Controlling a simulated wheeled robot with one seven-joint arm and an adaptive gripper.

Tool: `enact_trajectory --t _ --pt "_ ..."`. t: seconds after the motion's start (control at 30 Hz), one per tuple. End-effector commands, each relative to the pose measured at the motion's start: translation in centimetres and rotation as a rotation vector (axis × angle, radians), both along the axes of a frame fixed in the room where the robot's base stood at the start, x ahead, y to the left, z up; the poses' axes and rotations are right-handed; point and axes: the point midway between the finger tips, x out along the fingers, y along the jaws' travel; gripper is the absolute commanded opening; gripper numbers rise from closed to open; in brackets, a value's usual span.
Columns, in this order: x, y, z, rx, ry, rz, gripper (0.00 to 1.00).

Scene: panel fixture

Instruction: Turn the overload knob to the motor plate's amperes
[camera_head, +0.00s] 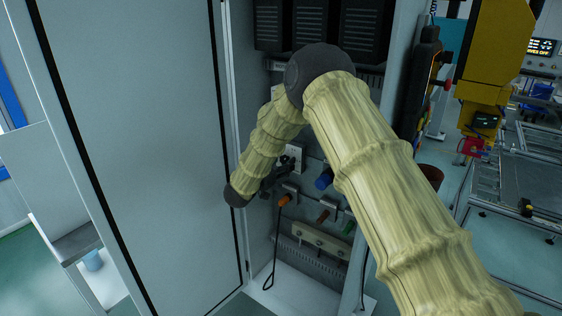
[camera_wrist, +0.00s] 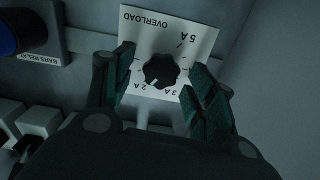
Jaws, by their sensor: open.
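The overload knob (camera_wrist: 160,71) is a small black fluted knob on a white plate (camera_wrist: 192,22) in the wrist view. The plate reads OVERLOAD, 2 A, 3 A and 5 A, upside down in this view. A pale mark on the knob's lower edge points between 2 A and 3 A, seemingly nearer 2 A. My gripper (camera_wrist: 161,82) is open, with one green-padded finger on each side of the knob and gaps showing between. In the head view my gripper (camera_head: 280,170) is at the panel inside the cabinet, partly hiding the white plate (camera_head: 298,153). I cannot make out a motor plate with amperes.
A label reading BARS RELAY (camera_wrist: 40,58) and a blue cylinder end (camera_wrist: 22,32) are left of the plate. An orange-handled hook (camera_head: 286,200) and a blue part (camera_head: 324,179) are close to my gripper. The cabinet door (camera_head: 140,130) stands open at left.

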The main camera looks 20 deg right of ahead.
Motion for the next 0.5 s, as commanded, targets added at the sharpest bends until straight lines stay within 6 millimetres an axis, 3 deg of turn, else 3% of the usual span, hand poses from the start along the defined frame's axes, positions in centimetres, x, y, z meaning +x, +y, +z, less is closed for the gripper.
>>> enact_trajectory --t 0.27,0.5 --pt "0.06 -0.03 -0.02 0.000 0.000 0.001 0.54" --pt "0.06 0.01 -0.02 0.000 0.000 0.001 0.11"
